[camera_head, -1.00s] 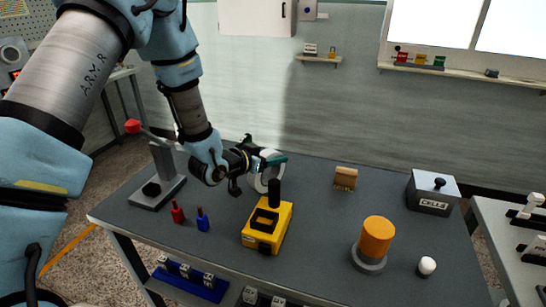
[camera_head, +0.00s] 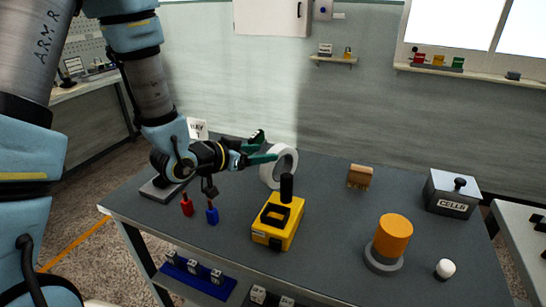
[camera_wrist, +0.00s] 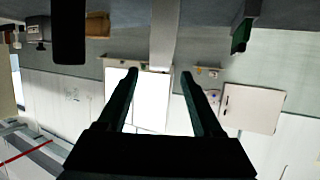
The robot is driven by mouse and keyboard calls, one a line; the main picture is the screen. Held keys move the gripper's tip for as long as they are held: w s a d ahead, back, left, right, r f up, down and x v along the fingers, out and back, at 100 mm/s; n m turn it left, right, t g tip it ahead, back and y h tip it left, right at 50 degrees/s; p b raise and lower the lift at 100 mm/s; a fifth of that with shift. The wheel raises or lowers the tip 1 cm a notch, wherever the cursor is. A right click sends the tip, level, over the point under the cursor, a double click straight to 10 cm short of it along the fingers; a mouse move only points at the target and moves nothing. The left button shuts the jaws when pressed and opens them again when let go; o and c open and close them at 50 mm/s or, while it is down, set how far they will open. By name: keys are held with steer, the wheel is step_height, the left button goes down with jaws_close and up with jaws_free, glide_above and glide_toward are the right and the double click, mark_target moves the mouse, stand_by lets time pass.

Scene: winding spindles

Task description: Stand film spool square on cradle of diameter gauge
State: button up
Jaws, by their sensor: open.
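The film spool (camera_head: 268,174) is a white ring standing upright at the middle of the table. The diameter gauge (camera_head: 266,233) is a yellow block with a dark square recess and a black post, in front of the spool. The post overlaps the spool's right side; I cannot tell whether the spool touches the gauge. My gripper (camera_head: 262,147) is open, its green fingers pointing right beside the spool's upper left. In the wrist view my gripper (camera_wrist: 158,73) shows both fingers apart with nothing between; a pale upright band beyond them looks like the spool (camera_wrist: 165,35).
Red (camera_head: 187,206) and blue (camera_head: 212,215) small tools stand left of the gauge. A grey stand with an orange cylinder (camera_head: 394,234), a white knob (camera_head: 445,268), a wooden brush (camera_head: 359,176) and a grey box (camera_head: 452,196) are to the right. The table between gauge and brush is clear.

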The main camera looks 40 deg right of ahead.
steer(key=shift+v, duration=0.75)
